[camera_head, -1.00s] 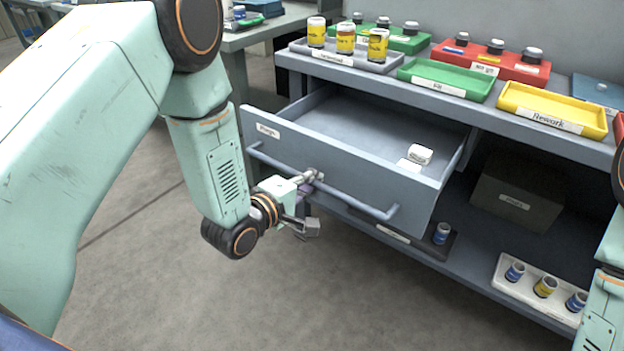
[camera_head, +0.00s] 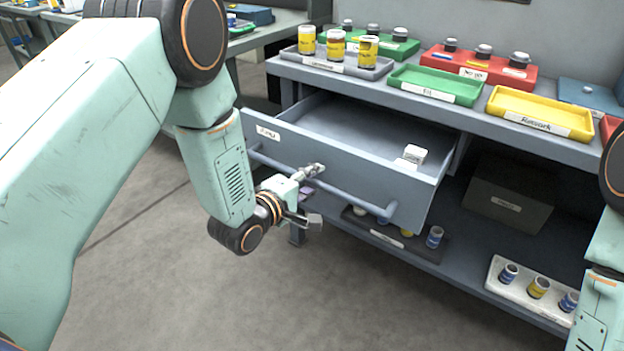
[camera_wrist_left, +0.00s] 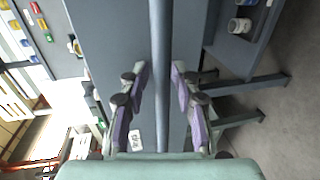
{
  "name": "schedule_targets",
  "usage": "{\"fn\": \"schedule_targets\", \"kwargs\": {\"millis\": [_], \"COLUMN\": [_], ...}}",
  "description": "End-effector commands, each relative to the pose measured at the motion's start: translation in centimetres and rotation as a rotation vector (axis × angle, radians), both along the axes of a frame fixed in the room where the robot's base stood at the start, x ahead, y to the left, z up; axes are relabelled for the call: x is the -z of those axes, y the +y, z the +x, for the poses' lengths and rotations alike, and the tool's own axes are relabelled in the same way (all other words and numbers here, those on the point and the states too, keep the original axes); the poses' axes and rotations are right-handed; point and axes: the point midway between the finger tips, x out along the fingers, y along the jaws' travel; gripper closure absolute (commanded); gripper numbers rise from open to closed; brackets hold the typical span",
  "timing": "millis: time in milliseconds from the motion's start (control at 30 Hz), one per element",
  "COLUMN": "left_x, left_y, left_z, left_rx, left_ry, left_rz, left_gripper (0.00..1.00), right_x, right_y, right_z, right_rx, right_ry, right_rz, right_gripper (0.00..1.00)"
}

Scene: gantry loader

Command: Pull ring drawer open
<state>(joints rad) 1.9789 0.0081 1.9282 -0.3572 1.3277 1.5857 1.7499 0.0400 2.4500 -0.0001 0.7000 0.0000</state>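The grey-blue drawer (camera_head: 340,172) stands pulled out from the bench, its label not clearly legible. A bar handle (camera_head: 345,192) runs along its front. My left gripper (camera_head: 311,196) is at the handle, left of its middle, one finger above the bar and the other below it. In the left wrist view the bar (camera_wrist_left: 159,60) passes between the purple-padded fingers (camera_wrist_left: 160,85), with narrow gaps beside it, so the gripper looks open around it. A small white item (camera_head: 414,154) lies inside the drawer. My right gripper is out of view.
The bench top holds a green tray (camera_head: 436,82), a yellow tray (camera_head: 541,108) and a grey tray (camera_head: 293,52) with yellow-labelled jars. The lower shelf holds a dark box (camera_head: 508,193) and a white tray (camera_head: 497,287) with bottles. Floor before the drawer is clear.

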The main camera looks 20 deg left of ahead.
Motion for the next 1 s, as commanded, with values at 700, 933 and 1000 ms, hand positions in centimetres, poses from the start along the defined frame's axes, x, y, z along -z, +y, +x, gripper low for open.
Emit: {"fn": "schedule_targets", "kwargs": {"millis": [700,933,1000], "left_x": [-1.0,-1.8,-1.9], "left_y": [2.0,3.4,3.6], "left_z": [-5.1,-9.0,-9.7], "left_rx": [-0.004,-0.004,-0.003], "left_ry": [0.006,0.004,0.005], "left_rz": [-0.002,-0.003,-0.002], "left_gripper": [0.64,0.64,0.64], "right_x": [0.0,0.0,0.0], "right_y": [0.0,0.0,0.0], "right_z": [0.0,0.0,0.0], "right_rx": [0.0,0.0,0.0], "right_ry": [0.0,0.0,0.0], "right_rz": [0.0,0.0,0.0], "right_gripper": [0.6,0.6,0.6]}}
